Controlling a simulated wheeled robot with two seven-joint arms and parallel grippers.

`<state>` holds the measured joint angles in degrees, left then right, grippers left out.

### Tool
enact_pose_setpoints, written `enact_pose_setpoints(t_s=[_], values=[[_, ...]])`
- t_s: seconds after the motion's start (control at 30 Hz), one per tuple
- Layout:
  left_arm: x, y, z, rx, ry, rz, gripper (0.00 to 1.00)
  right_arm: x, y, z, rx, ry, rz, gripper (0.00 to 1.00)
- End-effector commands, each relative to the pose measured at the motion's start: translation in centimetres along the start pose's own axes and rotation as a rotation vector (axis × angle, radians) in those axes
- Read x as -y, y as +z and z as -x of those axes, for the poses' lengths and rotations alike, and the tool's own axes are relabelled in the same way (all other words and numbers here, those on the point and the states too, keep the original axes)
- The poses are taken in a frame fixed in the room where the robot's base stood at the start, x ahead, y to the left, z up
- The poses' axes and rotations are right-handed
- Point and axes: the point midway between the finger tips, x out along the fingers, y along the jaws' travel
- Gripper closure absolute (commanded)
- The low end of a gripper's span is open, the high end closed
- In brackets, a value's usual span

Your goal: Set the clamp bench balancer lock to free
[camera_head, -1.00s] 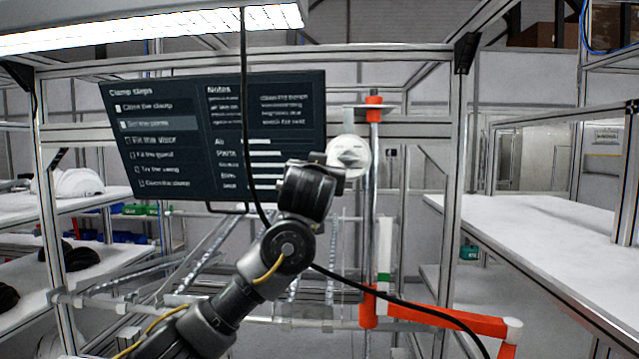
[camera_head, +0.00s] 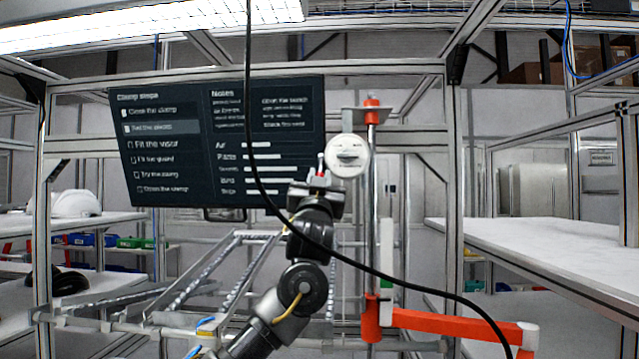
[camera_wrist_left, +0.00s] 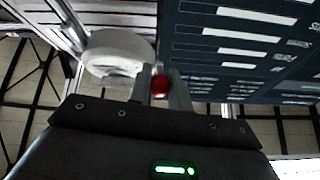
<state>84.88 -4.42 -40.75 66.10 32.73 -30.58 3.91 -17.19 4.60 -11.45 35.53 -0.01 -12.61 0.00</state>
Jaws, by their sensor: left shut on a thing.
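A white round balancer housing (camera_head: 348,156) with a grey bar across its face hangs by the red-and-steel post, right of the screen. It also shows in the left wrist view (camera_wrist_left: 122,52), up and left of the fingers. My left gripper (camera_head: 318,182) points up just left of and below the housing. In the left wrist view its fingers (camera_wrist_left: 161,90) are shut on a small red knob (camera_wrist_left: 160,83). I cannot tell how the knob joins the housing, or its lock setting. My right gripper is in neither view.
A dark screen (camera_head: 165,150) with clamp steps hangs behind my arm. A black cable (camera_head: 400,278) loops across in front. An orange-red arm (camera_head: 455,324) juts right from the post's foot. A white shelf (camera_head: 550,255) is at right.

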Motion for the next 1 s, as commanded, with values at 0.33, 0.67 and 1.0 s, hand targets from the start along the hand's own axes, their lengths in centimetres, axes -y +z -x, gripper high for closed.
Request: enact_pose_setpoints(t_s=[0.33,0.67,1.0], values=[[-0.1,0.1,0.0,-0.003,0.001,-0.001,1.00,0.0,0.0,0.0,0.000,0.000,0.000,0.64],[0.0,0.1,0.0,-0.002,0.000,0.000,0.59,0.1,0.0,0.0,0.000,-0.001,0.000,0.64],[-0.1,0.5,2.2,-0.003,0.001,0.002,0.59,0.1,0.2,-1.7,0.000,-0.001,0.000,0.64]])
